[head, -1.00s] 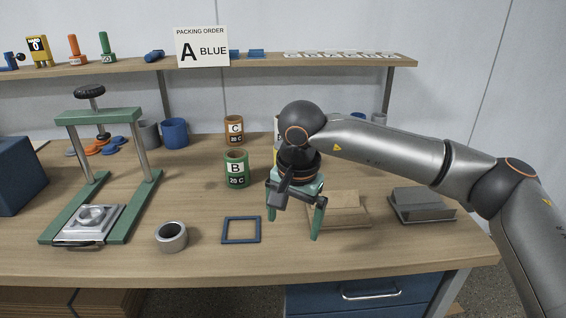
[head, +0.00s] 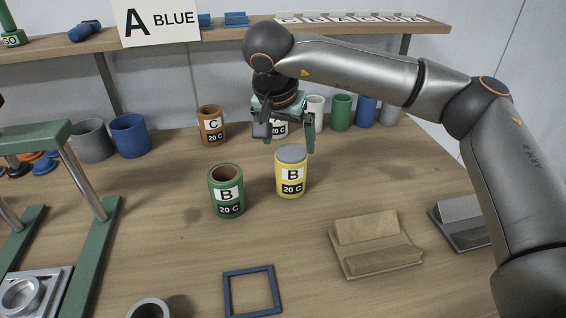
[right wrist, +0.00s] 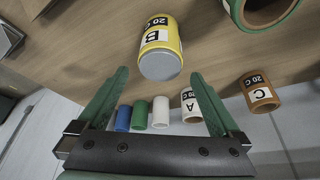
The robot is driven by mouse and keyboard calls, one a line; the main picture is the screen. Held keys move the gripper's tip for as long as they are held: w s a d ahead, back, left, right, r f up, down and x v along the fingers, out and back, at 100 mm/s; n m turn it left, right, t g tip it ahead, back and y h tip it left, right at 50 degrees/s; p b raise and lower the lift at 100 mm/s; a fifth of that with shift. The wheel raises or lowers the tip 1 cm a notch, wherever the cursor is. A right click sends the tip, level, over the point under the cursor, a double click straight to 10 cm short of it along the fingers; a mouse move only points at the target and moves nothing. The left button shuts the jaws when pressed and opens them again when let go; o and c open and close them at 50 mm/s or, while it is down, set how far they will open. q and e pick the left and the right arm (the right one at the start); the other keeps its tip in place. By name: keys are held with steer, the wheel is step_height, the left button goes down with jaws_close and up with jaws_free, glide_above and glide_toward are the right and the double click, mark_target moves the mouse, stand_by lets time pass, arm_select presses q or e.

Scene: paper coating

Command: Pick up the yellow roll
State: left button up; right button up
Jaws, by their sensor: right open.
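The yellow roll (head: 291,172) stands upright on the table, with a grey top and a label reading B, 20 C. It also shows in the right wrist view (right wrist: 161,52), beyond the fingertips and between their lines. My right gripper (head: 290,147) is open and empty, above and behind the roll in the head view, apart from it. Its two green fingers (right wrist: 160,80) spread wide in the right wrist view. My left gripper is not in view.
A green roll (head: 227,191) labelled B stands just left of the yellow one. A brown roll (head: 211,125) labelled C and several coloured cylinders stand behind. A blue frame (head: 252,291), wooden block (head: 372,245) and green-framed press (head: 92,240) are nearer. Table between them is clear.

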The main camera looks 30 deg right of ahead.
mark_target(292, 154)
steer(key=x, duration=0.5)
steer(key=shift+s+d+f, duration=0.15)
steer(key=shift+s+f, duration=0.05)
steer(key=shift+f, duration=0.2)
steer(key=x, duration=0.4)
steer(key=shift+w+f+b, duration=0.15)
steer(key=shift+f+b, duration=0.15)
steer(key=shift+f, duration=0.15)
steer(key=shift+w+f, duration=0.2)
steer(key=shift+f, duration=0.35)
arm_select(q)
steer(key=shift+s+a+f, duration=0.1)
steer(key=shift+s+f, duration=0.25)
arm_select(e)
steer(key=shift+c, duration=0.2)
steer(key=shift+r, duration=0.1)
steer(key=c, duration=1.2)
